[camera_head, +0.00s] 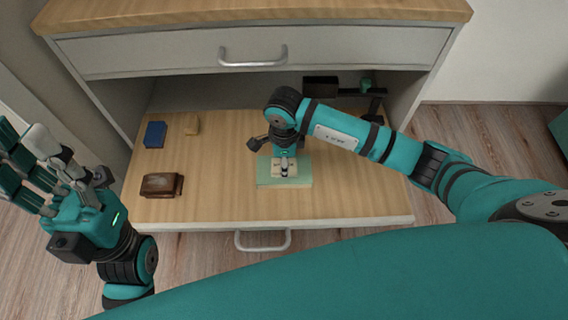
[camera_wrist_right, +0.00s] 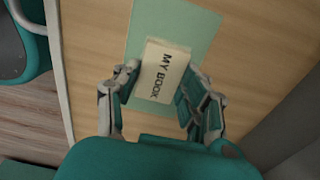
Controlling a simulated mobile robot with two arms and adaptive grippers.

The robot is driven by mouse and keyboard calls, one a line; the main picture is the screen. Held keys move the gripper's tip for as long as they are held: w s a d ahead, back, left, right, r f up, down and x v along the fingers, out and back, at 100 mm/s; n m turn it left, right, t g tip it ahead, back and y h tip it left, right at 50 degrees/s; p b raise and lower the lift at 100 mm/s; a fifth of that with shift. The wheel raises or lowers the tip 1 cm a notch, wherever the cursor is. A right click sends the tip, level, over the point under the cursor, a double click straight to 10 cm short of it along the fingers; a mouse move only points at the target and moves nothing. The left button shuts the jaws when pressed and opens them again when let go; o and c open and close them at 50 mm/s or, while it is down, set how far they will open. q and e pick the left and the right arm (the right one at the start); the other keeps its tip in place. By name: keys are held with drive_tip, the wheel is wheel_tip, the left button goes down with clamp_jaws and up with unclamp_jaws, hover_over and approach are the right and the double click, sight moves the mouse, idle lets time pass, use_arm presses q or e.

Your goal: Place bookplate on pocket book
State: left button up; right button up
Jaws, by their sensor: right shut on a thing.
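The pale green pocket book (camera_head: 263,178) lies flat in the middle of the wooden shelf; it also shows in the right wrist view (camera_wrist_right: 195,22). The cream bookplate (camera_wrist_right: 163,70), printed "MY BOOK", is over the pocket book, between the fingers of my right gripper (camera_wrist_right: 160,95). In the head view my right gripper (camera_head: 284,168) points down over the pocket book and is shut on the bookplate, partly covering it. I cannot tell whether the bookplate touches the cover. My left gripper (camera_head: 45,168) is open and empty, left of the shelf.
On the shelf's left are a blue block (camera_head: 155,134), a small tan block (camera_head: 192,123) and a brown box (camera_head: 161,185). Dark objects, one with a green part (camera_head: 366,85), stand at the back right. A closed drawer (camera_head: 150,58) hangs above. The shelf's front right is clear.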

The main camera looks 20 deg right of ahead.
drive_tip(key=shift+f, duration=0.25)
drive_tip(key=shift+f, duration=0.15)
drive_tip(key=o, duration=1.1)
drive_tip(key=shift+o, duration=0.2)
